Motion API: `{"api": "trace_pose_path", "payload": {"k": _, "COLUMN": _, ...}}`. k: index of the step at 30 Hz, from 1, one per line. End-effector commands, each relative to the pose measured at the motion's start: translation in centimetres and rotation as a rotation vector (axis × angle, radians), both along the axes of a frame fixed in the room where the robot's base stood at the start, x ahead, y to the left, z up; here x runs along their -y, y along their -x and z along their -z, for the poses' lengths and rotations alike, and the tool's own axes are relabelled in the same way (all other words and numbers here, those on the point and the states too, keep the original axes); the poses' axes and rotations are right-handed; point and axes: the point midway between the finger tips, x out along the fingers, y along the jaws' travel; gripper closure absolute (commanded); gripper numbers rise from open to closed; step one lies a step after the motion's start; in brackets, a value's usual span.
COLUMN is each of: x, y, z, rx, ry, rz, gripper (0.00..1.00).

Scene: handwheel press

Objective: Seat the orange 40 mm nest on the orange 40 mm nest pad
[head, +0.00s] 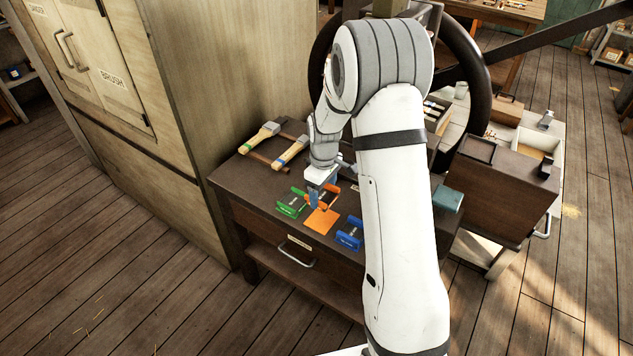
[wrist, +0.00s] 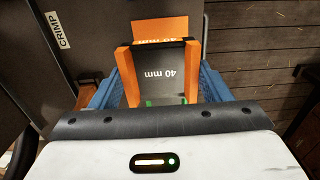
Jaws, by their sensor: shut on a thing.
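My gripper (head: 321,195) is shut on the orange 40 mm nest (head: 332,190). In the wrist view my gripper (wrist: 162,82) has a blue finger on each side of the nest (wrist: 165,72), which has orange side walls and a dark middle marked "40 mm". The flat orange 40 mm nest pad (head: 321,221) lies on the bench, just in front of the nest in the head view. In the wrist view the pad (wrist: 165,25) shows beyond the nest, which hides part of it and its label. The height of the nest above the bench is unclear.
A green nest (head: 289,207) stands left of the pad and a blue nest (head: 350,236) right of it, both close. A large black handwheel (head: 481,95) stands behind my arm.

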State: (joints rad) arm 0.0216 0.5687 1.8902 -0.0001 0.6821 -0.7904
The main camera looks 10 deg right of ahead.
Motion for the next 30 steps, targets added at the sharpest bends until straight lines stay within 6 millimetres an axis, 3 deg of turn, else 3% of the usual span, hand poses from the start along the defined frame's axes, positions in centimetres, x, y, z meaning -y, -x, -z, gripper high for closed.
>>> {"api": "trace_pose_path", "payload": {"k": 18, "x": -0.6, "y": 0.0, "z": 6.1, "rx": 0.0, "ry": 0.0, "rz": -0.012, "gripper": 0.66}}
{"api": "trace_pose_path", "payload": {"k": 30, "x": -0.6, "y": 0.0, "z": 6.6, "rx": 0.001, "ry": 0.0, "rz": -0.012, "gripper": 0.66}}
